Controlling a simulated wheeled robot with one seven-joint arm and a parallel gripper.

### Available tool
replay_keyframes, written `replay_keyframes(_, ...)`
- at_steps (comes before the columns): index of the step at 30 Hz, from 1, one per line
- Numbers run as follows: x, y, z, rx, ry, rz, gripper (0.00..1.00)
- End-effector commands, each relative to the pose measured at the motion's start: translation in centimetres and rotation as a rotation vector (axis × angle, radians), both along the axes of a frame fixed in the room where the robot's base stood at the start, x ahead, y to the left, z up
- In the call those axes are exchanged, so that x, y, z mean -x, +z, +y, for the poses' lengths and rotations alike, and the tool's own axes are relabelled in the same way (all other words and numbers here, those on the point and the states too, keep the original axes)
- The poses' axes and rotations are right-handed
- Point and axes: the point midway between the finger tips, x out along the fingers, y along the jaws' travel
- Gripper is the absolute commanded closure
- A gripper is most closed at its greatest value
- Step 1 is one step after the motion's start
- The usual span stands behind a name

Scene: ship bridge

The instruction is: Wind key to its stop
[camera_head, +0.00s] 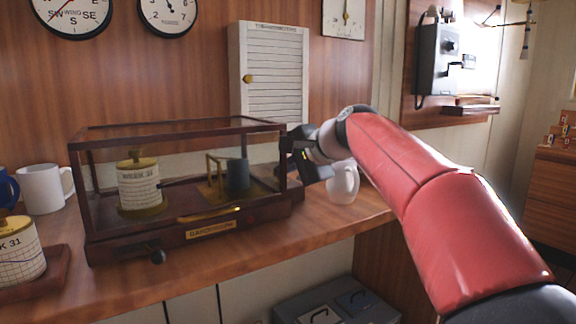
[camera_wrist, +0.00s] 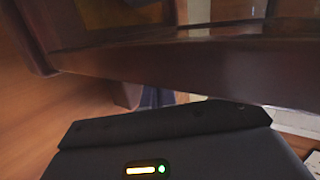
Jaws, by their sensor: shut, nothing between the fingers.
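A glass case with a dark wooden frame (camera_head: 150,244) stands on the wooden counter. It holds a paper-wrapped drum (camera_head: 139,187) on the left and a dark cylinder (camera_head: 238,175) with brass parts on the right. A small dark knob (camera_head: 157,257) sticks out low at the case's front left. I cannot tell whether it is the key, and no other key shows clearly. My gripper (camera_head: 303,165) is shut and empty at the case's right end, apart from that knob. In the wrist view the case's wooden frame (camera_wrist: 190,78) crosses close above my gripper's dark body; the fingertips are not clear.
A white jug (camera_head: 343,184) stands just behind my gripper, right of the case. A white mug (camera_head: 42,189), a blue mug (camera_head: 8,189) and another paper drum (camera_head: 20,250) on a wooden base are at the left. A louvred white box (camera_head: 272,75) hangs behind. The counter (camera_head: 330,221) front right is clear.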

Motion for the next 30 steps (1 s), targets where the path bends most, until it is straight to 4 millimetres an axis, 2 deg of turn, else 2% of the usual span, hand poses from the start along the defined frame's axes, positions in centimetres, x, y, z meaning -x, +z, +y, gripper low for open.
replay_keyframes(10, 0.21, 0.02, 0.89, 0.000, 0.004, 0.003, 1.00)
replay_keyframes(30, 0.18, -0.03, 0.95, 0.000, 0.003, 0.000, 1.00)
